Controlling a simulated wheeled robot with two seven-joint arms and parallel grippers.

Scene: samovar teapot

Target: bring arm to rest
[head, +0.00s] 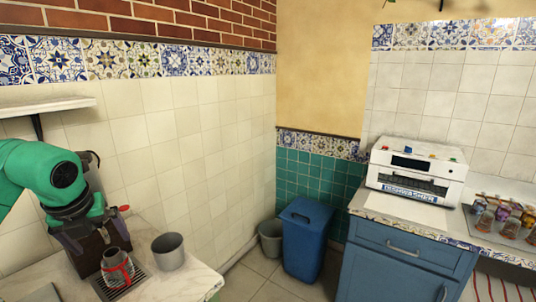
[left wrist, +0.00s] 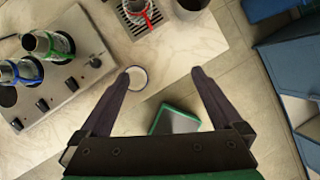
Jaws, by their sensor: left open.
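My left arm comes in from the left in the head view, with its left gripper (head: 94,236) in front of a dark brown dispenser on the pale counter. In the left wrist view the left gripper (left wrist: 162,80) is open, its two dark fingers spread with nothing held between them. A small round white-rimmed dish (left wrist: 137,77) lies on the counter below, near the left finger's tip. A metal pot with a red band (head: 117,268) stands on a drip grate. My right gripper shows in neither view.
A grey cup (head: 168,251) stands beside the grate. A stove (left wrist: 62,72) with banded pots and a green-edged box (left wrist: 175,119) are below the left gripper.

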